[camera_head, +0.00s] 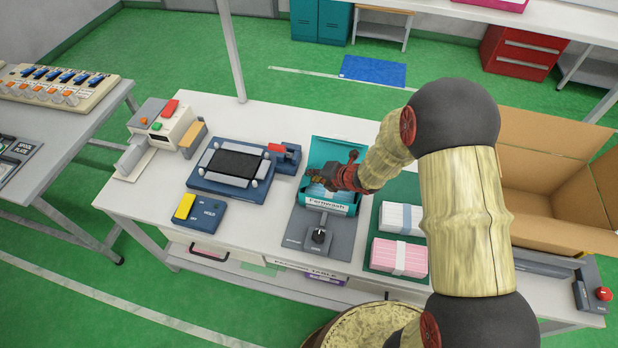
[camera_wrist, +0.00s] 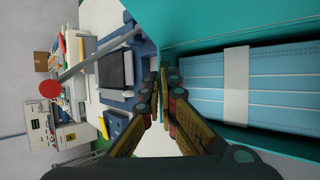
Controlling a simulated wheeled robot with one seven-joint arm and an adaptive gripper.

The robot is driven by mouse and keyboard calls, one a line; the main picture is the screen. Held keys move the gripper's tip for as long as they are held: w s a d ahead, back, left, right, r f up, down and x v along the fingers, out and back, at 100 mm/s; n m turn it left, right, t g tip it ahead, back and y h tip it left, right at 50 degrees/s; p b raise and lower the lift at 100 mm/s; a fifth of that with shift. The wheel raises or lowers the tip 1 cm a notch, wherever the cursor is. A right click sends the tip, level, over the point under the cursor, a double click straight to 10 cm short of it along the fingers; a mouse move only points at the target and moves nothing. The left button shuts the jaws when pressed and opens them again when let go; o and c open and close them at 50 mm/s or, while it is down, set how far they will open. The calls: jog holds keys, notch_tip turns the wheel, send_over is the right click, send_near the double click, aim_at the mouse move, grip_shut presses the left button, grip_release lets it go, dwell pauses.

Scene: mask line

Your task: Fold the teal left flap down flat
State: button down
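The teal carton (camera_head: 331,207) stands in a grey fixture on the table, its white label facing front. A teal panel (camera_head: 345,150) rises at its back. Inside lies a stack of blue masks (camera_wrist: 270,85) with a white band, large at the right of the wrist view. My gripper (camera_head: 316,179) is over the carton's left side. In the wrist view its fingertips (camera_wrist: 161,84) are close together, beside a teal panel (camera_wrist: 180,22) by the masks. Which panel is the left flap is unclear, as my fingers cover part of that edge.
A dark blue fixture (camera_head: 235,170) with a black plate stands left of the carton. A blue block with a yellow button (camera_head: 198,211) lies in front of it.

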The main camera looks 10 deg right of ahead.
jog(key=shift+s+d+f+t+y+b, duration=0.1)
jog(key=shift+d+f+t+y+b, duration=0.15)
jog(key=shift+y+b, duration=0.4)
jog(key=shift+s+d+f+t+y+b, duration=0.1)
jog(key=shift+f+t+y+b, duration=0.25)
jog(key=shift+b, duration=0.6)
jog(key=shift+m+b, duration=0.3)
jog(key=shift+b, duration=0.05)
jog(key=shift+r, duration=0.1)
jog(key=c, duration=2.4)
grip_release()
jog(key=shift+o, duration=1.4)
jog(key=v, duration=1.2)
jog(key=shift+d+f, duration=0.2)
jog(key=shift+f, duration=0.05)
